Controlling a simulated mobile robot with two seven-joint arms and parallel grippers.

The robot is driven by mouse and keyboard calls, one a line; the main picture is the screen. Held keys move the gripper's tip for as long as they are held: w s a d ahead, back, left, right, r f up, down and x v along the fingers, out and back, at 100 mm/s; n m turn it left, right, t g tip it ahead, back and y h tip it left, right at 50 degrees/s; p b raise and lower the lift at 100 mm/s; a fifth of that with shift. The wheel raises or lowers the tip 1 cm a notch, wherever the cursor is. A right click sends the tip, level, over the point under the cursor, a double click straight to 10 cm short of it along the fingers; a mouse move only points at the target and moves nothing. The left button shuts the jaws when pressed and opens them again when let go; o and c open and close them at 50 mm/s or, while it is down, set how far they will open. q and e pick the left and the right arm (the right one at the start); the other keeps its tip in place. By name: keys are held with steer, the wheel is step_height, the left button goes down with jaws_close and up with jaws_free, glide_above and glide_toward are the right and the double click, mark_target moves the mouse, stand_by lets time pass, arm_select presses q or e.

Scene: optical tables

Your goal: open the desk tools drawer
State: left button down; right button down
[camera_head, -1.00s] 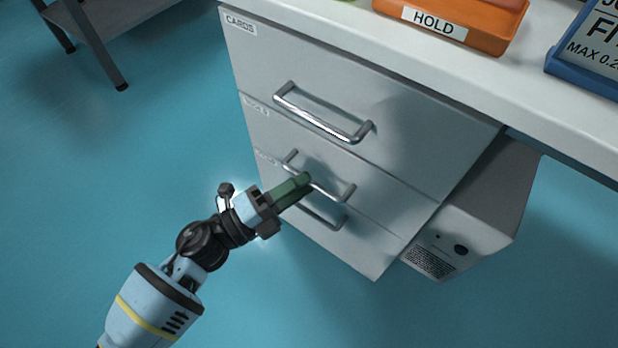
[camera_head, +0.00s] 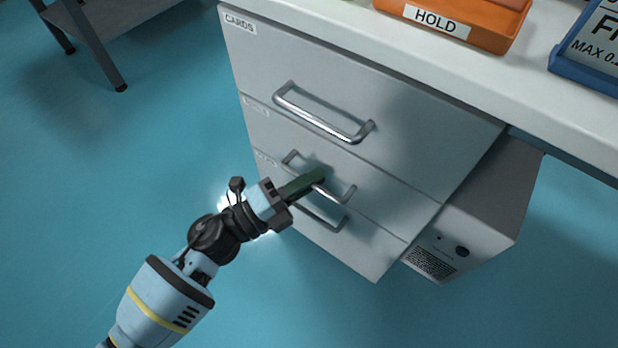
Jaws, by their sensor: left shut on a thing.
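The white drawer unit under the desk has three stacked drawers. The top one (camera_head: 340,95) is labelled CARDS; the small labels on the lower two are too faint to read. The middle drawer (camera_head: 385,193) carries a metal bar handle (camera_head: 345,196) and looks flush with the unit. My left gripper (camera_head: 318,177) comes in from the lower left, its dark green fingers shut on the middle handle and hiding part of it. The bottom drawer's handle (camera_head: 322,217) shows just below the fingers. My right gripper is not in view.
On the white desktop (camera_head: 440,70) stand an orange HOLD tray (camera_head: 470,35) and a blue-edged sign or tray (camera_head: 590,80). A grey box (camera_head: 475,220) sits right of the drawers. A grey rack (camera_head: 95,45) stands far left. The blue floor before the drawers is clear.

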arm_select(q)
steer(key=shift+s, duration=0.1)
